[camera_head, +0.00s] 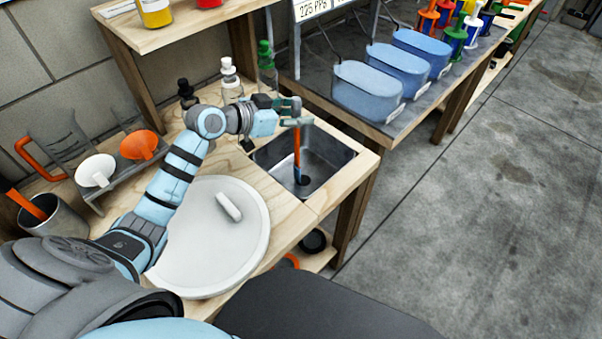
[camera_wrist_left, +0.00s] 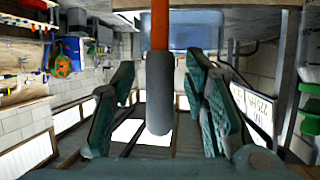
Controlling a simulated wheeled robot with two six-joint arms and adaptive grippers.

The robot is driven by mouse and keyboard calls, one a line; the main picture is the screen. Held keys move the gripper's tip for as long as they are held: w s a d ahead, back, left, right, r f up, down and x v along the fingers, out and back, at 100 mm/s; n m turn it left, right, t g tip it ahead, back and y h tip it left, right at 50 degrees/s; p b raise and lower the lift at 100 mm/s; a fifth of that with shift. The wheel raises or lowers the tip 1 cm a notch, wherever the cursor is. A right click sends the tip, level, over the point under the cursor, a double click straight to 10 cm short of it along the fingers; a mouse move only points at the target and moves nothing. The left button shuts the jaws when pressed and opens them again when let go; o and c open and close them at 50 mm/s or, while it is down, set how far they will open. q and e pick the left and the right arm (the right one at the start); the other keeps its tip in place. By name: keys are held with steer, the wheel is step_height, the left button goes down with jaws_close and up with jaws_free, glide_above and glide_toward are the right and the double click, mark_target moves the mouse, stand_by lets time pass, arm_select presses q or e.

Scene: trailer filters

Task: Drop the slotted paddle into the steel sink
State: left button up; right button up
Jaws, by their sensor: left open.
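My left gripper (camera_head: 292,112) is over the steel sink (camera_head: 334,160) in the head view. An orange shaft (camera_head: 297,150), which I take to be the slotted paddle, stands nearly upright below the fingers, its lower part inside the sink. In the left wrist view the orange shaft (camera_wrist_left: 161,25) ends in a grey cylinder (camera_wrist_left: 159,95) between the open fingers (camera_wrist_left: 160,110), with gaps showing on both sides. No slots can be made out. Whether the lower end touches the sink floor is unclear. My right gripper is not in view.
A round white lid-like disc (camera_head: 205,255) with a handle lies left of the sink. Small bottles (camera_head: 231,85) stand behind the arm. A rack with a white funnel (camera_head: 95,170) and an orange funnel (camera_head: 138,145) is at left. Blue tubs (camera_head: 367,92) stand on the bench beyond.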

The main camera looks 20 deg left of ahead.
mark_target(296, 98)
arm_select(q)
step_height(296, 98, up, 7)
step_height(296, 98, down, 10)
stand_by(0.6)
steer(key=shift+s, duration=0.1)
